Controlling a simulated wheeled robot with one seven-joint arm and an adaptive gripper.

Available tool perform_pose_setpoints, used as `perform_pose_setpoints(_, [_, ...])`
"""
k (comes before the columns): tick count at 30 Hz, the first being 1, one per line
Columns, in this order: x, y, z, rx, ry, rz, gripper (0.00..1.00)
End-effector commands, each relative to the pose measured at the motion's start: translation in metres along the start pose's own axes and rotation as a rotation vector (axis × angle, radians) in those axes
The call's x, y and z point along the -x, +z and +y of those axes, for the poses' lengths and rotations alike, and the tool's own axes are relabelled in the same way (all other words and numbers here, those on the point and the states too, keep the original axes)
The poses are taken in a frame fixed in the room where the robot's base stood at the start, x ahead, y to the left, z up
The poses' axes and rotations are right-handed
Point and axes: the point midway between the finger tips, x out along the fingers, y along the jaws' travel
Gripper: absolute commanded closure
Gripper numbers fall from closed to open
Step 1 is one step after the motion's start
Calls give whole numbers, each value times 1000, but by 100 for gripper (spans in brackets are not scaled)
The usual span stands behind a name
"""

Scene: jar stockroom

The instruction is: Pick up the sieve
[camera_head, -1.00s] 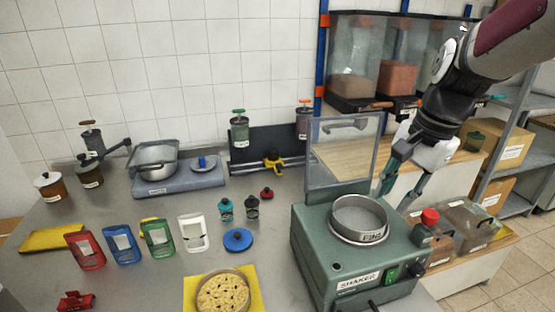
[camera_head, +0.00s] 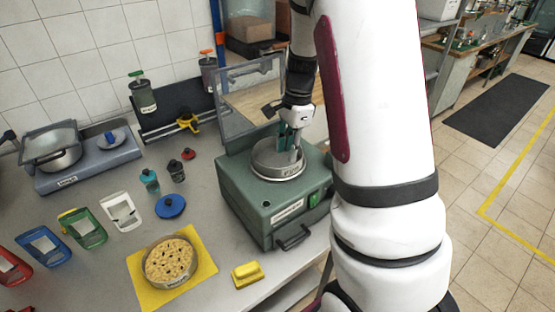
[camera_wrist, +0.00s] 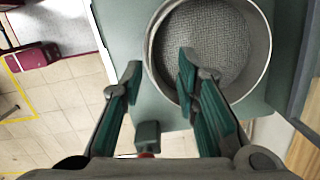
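The sieve (camera_head: 268,165) is a round metal ring with a mesh floor, seated on top of the green shaker (camera_head: 238,195). In the wrist view the sieve (camera_wrist: 215,45) fills the upper middle. My gripper (camera_head: 290,146) points down at the sieve's right side. In the wrist view my gripper (camera_wrist: 160,62) is open: one green-padded finger is over the sieve's opening and the other is outside its wall, with the rim between them. I cannot tell whether either finger touches the wall.
The shaker's clear lid (camera_head: 248,100) stands raised behind the sieve. A round pan of brown pieces (camera_head: 170,262) sits on a yellow mat (camera_head: 205,255). A yellow block (camera_head: 247,274) lies before the shaker. Coloured frames and small bottles stand to the left.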

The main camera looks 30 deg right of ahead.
Motion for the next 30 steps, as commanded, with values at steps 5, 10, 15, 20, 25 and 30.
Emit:
perform_pose_setpoints(5, [-11,0,2,-1,2,0,71])
perform_pose_setpoints(10, [-30,-2,8,0,5,0,71])
perform_pose_setpoints(15, [-52,-3,9,0,2,0,71])
perform_pose_setpoints(20, [-61,-3,8,0,0,1,71])
perform_pose_setpoints(25, [-61,-3,8,1,-1,1,71])
perform_pose_setpoints(30, [-61,-3,8,1,-1,1,100])
